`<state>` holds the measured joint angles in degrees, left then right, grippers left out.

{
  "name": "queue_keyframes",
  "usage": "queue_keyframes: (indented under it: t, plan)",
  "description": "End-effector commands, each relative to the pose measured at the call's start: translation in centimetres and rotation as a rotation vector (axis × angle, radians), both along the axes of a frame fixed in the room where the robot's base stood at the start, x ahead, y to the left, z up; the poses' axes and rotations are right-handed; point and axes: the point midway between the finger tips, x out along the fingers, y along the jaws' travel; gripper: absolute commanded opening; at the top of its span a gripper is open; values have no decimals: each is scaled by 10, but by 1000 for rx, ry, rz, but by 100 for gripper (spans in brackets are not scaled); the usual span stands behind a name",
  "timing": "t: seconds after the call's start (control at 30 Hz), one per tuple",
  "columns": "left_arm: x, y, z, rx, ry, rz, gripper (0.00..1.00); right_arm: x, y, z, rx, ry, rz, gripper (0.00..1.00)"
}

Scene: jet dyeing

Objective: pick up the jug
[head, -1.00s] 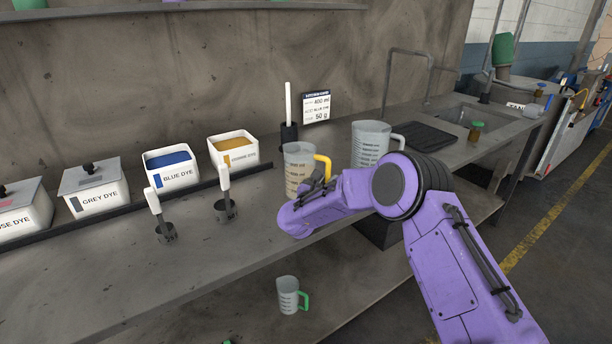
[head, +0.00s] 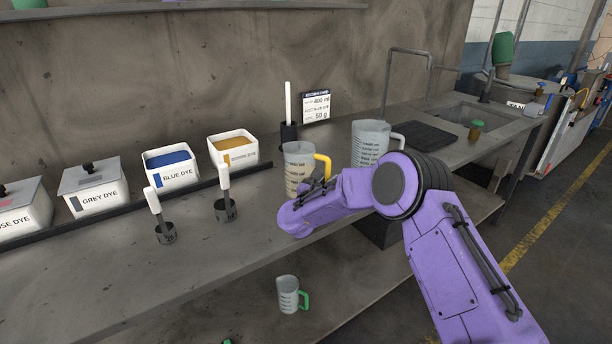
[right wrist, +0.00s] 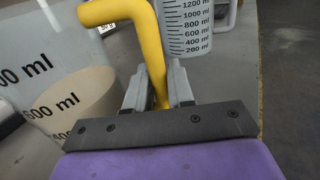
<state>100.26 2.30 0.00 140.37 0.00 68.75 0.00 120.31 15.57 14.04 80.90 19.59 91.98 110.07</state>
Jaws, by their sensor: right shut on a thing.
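The jug (head: 298,165) with a yellow handle stands upright on the bench in the head view, with tan contents in its lower part. In the right wrist view the jug (right wrist: 50,50) fills the left side, and its yellow handle (right wrist: 150,45) runs down between the fingers. My right gripper (right wrist: 160,85) is shut on that handle. In the head view my purple right arm hides the gripper and part of the jug's lower right side. My left gripper is not in view.
A larger grey jug (head: 368,142) stands just right of the held one. Dye boxes, blue (head: 170,178) and orange (head: 235,158), sit to the left, with two scoops (head: 224,205) before them. A small green-handled jug (head: 288,300) is on the lower shelf.

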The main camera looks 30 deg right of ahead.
Motion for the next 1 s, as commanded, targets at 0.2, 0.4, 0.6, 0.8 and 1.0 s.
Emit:
queue_keyframes:
  t: [0.2,0.4,0.6,0.8,1.0]
  plan:
    - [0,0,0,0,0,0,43,0,0,0,0,0,0,0]
    - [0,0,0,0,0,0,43,0,0,0,0,0,0,0]
    - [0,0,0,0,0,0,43,0,0,2,0,-5,-1,0]
    - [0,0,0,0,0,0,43,1,0,4,0,-6,-1,0]
    - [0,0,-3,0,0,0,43,1,0,16,1,-7,-1,0]
